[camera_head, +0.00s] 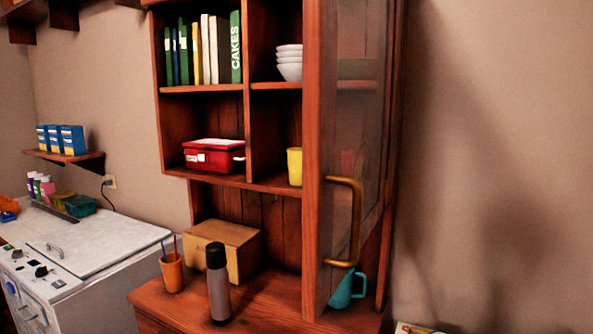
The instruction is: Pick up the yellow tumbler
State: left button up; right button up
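The yellow tumbler (294,166) stands upright in the lower right compartment of the wooden wall cabinet. Its right side is partly hidden behind the frame of an open glass door (345,120). The door has a brass handle (343,222) and stands out toward me. Neither of my grippers shows in the head view.
A red lunch box (214,155) sits in the compartment left of the tumbler. White bowls (289,62) and books (208,50) are above.

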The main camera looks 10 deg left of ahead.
aim_at(295, 154)
jog(key=z, duration=0.05)
jog(key=k, duration=0.45)
jog(key=z, duration=1.2)
jog(key=k, duration=0.9)
jog(key=u, duration=1.3)
jog(key=i, duration=1)
jog(key=z, duration=0.05)
